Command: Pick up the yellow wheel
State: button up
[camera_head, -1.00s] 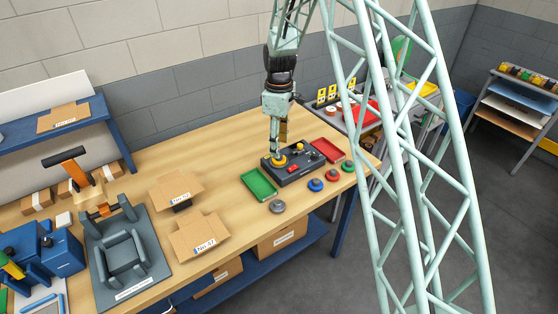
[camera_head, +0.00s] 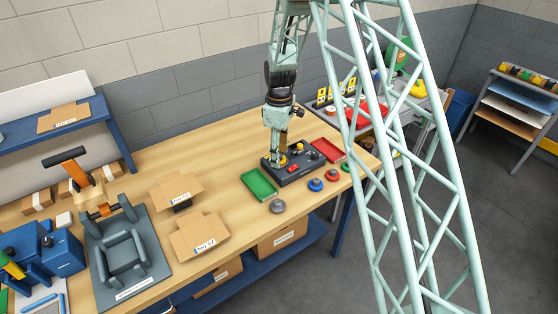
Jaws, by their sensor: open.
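A yellow wheel (camera_head: 283,163) lies on a dark grey block (camera_head: 285,181) on the wooden workbench, partly hidden by my gripper. My gripper (camera_head: 278,158) is open and points down right at the wheel. One finger is at the left side of the wheel and another part of the gripper covers its back. I cannot tell whether the fingers touch it.
A smaller yellow part (camera_head: 299,147) and a red part (camera_head: 292,168) sit on the same block. A green tray (camera_head: 259,184) lies at its left and a red tray (camera_head: 327,150) at its right. Grey (camera_head: 277,206), blue (camera_head: 315,184) and red (camera_head: 331,174) round pieces stand in front.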

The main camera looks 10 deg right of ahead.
jog(key=shift+c, duration=0.3)
jog(key=c, duration=0.9)
jog(key=shift+r, duration=0.25)
jog(key=shift+r, duration=1.55)
jog(key=s, duration=0.5)
jog(key=s+a+r+b, duration=0.1)
jog(key=s, duration=0.4)
jog(key=s+a, duration=0.1)
jog(key=s, duration=0.5)
jog(key=shift+r, duration=0.25)
